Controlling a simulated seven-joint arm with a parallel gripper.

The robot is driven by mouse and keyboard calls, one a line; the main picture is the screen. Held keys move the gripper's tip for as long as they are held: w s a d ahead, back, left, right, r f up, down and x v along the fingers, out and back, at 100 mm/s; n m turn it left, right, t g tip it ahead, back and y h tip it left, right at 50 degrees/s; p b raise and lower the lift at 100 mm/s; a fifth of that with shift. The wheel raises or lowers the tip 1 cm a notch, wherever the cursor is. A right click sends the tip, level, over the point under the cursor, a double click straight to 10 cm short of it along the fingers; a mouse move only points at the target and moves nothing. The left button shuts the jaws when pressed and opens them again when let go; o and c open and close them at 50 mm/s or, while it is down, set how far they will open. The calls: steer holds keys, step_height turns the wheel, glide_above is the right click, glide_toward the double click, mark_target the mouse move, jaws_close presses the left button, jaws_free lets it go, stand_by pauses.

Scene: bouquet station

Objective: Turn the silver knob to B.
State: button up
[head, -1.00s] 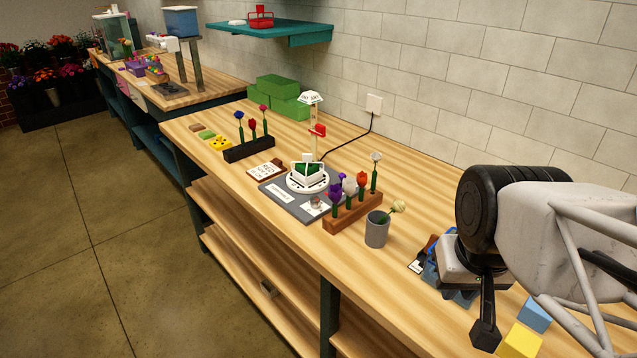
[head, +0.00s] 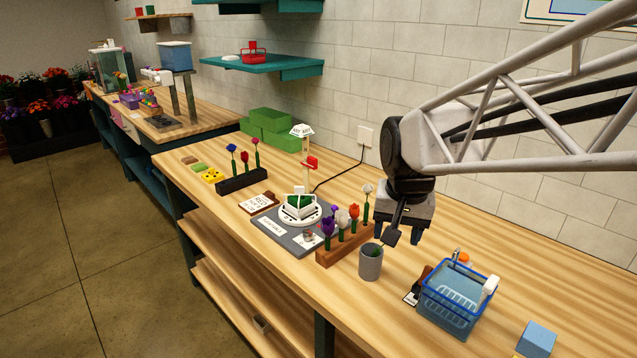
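A small silver knob (head: 308,236) appears to sit on a white label at the right front of the grey base plate (head: 272,232). Its pointer and letters are too small to read. The same plate carries a white round stand (head: 299,214) with a green-filled holder and a post with a red part. My gripper (head: 396,236) hangs above the bench, to the right of the knob and apart from it, behind and right of the grey cup. Its dark fingers look spread with nothing visible between them, though a black part of mine covers the gap.
A wooden block with several flowers (head: 345,243) stands between the knob and my gripper. The grey cup (head: 370,264) holds a stem; its bloom is hidden. A blue basket (head: 455,296) and blue block (head: 537,339) are at right. A black cable runs to the wall.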

steer(key=w+a+f+m, duration=0.1)
steer(key=w+a+f, duration=0.1)
steer(key=w+a, duration=0.45)
steer(key=w+a+f+m, duration=0.1)
steer(key=w+a+f, duration=0.15)
steer(key=w, duration=0.75)
steer(key=m+g, duration=0.2)
glide_above(308, 231)
steer(key=f, duration=0.8)
steer(key=shift+s+f, duration=0.1)
steer(key=shift+s, duration=0.1)
steer(key=shift+w+a+f+m+h, duration=0.2)
steer(key=shift+f+m+h, duration=0.15)
steer(key=shift+f, duration=0.2)
steer(key=shift+f, duration=0.1)
steer(key=shift+d+f, duration=0.15)
steer(key=shift+f, duration=3.6)
steer(key=c, duration=0.9)
